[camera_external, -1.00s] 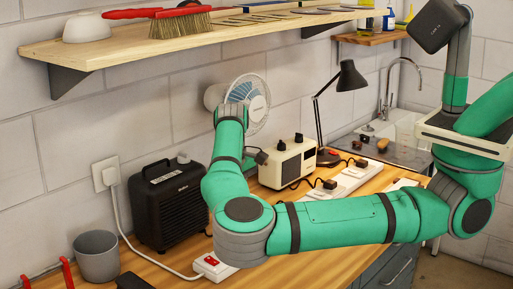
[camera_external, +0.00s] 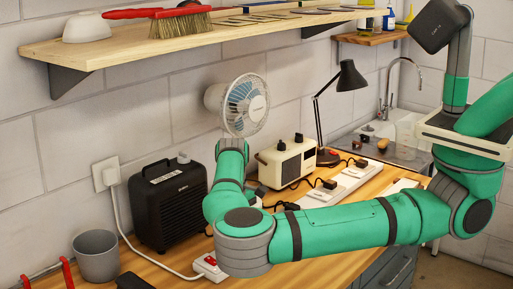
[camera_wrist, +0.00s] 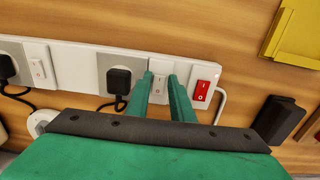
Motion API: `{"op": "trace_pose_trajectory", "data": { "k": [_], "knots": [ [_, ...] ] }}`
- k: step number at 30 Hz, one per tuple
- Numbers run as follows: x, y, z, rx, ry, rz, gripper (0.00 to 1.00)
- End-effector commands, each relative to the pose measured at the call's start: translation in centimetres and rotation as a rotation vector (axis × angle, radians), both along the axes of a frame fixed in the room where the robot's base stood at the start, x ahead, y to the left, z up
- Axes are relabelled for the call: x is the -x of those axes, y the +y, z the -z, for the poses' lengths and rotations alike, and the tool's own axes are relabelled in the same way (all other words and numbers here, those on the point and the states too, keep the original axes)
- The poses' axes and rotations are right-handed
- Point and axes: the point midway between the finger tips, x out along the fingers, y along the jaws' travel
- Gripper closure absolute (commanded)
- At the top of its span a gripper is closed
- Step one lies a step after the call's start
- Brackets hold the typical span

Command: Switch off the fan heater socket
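A white power strip (camera_wrist: 75,60) lies on the wooden bench, with black plugs and rocker switches along it. A red switch (camera_wrist: 203,90) is at its right end in the wrist view. Beside it is a white rocker switch (camera_wrist: 159,82), with a black plug (camera_wrist: 119,80) to its left. My gripper (camera_wrist: 161,78) points down at this rocker, its two green fingers apart with the rocker showing between them. I cannot tell whether they touch it. The black heater (camera_external: 170,205) stands by the wall. No label shows which plug is the heater's.
A white fan (camera_external: 245,105), a cream appliance (camera_external: 286,163) and a black lamp (camera_external: 349,77) stand behind my arm. A grey cup (camera_external: 97,255) is at the left. A shelf (camera_external: 130,48) overhangs the bench. A yellow object (camera_wrist: 295,35) lies beyond the strip.

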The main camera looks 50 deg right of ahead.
Motion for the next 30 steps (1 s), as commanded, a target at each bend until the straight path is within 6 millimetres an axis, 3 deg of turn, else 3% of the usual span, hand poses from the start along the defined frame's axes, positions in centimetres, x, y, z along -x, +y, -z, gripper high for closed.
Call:
{"op": "trace_pose_trajectory", "data": {
  "k": [3,10,22,30],
  "knots": [
    [0.0,0.0,0.0,0.000,0.000,0.000,1.00],
    [-0.2,0.0,0.0,0.000,0.030,-0.004,1.00],
    [-1.0,0.0,-0.2,0.000,0.240,-0.003,1.00],
    [-1.0,0.1,-0.3,-0.001,0.257,-0.002,1.00]
  ]
}}
